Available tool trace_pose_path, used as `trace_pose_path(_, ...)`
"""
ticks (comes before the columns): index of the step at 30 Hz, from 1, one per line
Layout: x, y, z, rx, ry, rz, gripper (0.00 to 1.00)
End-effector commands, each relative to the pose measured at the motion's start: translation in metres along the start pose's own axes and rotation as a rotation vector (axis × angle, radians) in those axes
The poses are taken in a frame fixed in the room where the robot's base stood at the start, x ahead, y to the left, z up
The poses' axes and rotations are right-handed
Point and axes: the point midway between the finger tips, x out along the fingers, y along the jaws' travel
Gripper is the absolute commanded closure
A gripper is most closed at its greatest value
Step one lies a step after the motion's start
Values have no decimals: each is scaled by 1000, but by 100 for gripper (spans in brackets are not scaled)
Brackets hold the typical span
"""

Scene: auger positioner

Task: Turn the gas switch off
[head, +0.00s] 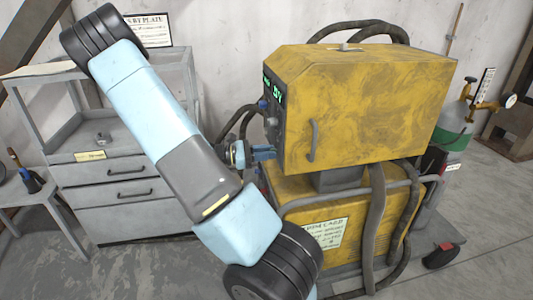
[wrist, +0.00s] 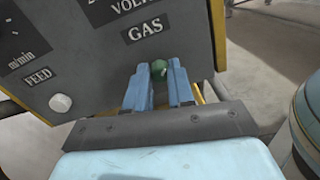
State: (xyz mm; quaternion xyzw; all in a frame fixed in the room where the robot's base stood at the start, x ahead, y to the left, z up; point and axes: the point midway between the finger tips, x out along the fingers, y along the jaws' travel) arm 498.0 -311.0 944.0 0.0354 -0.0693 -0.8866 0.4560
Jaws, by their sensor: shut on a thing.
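The gas switch (wrist: 176,69) is a small green knob under the white-on-black GAS label (wrist: 145,28) on the dark panel. In the wrist view, my gripper (wrist: 168,77) has its two blue fingers on either side of it, shut on it. The switch is partly covered by the fingers. In the head view my gripper (head: 264,152) is at the left, panel side of the yellow machine (head: 365,105). The switch cannot be made out there.
A white FEED knob (wrist: 61,103) sits left of the gas switch. A green display (head: 272,87) is on the panel. A grey drawer cabinet (head: 115,195) stands to the left. Hoses (head: 376,215) hang on the machine's cart, and a green gas cylinder (head: 454,125) stands behind.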

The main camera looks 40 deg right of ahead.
Motion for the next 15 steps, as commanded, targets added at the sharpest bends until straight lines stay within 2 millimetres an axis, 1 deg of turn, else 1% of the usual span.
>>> trace_pose_path(8, 0, 0, 0, -38, -3, 1, 100)
trace_pose_path(15, 0, 0, 0, -175, -11, 1, 100)
